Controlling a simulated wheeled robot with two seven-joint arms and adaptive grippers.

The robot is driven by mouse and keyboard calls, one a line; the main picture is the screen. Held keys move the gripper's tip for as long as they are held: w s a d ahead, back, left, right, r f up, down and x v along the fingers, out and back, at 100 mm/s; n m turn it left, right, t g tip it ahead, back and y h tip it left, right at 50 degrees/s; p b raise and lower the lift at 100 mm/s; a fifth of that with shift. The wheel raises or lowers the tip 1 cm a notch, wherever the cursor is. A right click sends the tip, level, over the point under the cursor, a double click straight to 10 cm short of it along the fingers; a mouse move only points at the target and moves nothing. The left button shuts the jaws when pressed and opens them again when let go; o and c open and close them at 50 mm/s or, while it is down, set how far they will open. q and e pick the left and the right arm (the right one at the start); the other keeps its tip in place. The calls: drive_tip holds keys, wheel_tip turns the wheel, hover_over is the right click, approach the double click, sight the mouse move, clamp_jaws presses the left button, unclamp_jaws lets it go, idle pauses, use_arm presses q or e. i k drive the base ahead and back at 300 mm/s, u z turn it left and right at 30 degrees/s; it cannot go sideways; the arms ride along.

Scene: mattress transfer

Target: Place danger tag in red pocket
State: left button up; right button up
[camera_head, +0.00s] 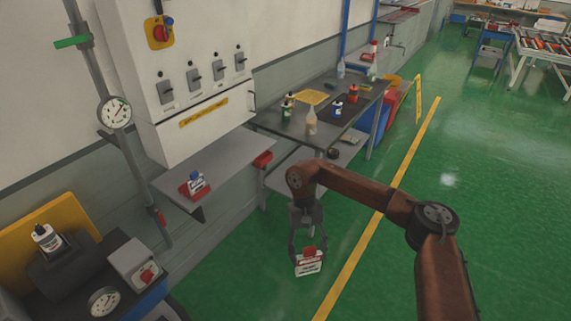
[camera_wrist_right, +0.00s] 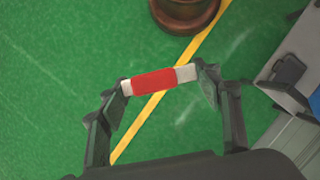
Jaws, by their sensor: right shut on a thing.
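My right gripper (camera_head: 308,251) hangs over the green floor, to the right of the grey shelf, its fingers pointing down. It is shut on a white danger tag (camera_head: 309,267) with a red top. In the right wrist view the tag (camera_wrist_right: 153,80) is seen edge-on, red in the middle with white ends, between the two fingertips. A red holder (camera_head: 185,191) with a white label and a blue piece sits on the grey shelf (camera_head: 225,157). Another red piece (camera_head: 262,160) is at the shelf's right end. I cannot tell which is the red pocket. My left gripper is not in view.
A grey electrical cabinet (camera_head: 205,75) stands above the shelf. A dark table (camera_head: 285,122) with bottles stands behind it. A pipe with a gauge (camera_head: 116,112) rises on the left. The green floor right of the yellow line (camera_head: 350,262) is clear.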

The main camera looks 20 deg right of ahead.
sight(264, 162)
drive_tip(key=z, duration=0.6)
drive_tip(key=i, duration=1.25)
drive_tip(key=u, duration=0.6)
drive_tip(key=i, duration=0.6)
drive_tip(key=u, duration=0.6)
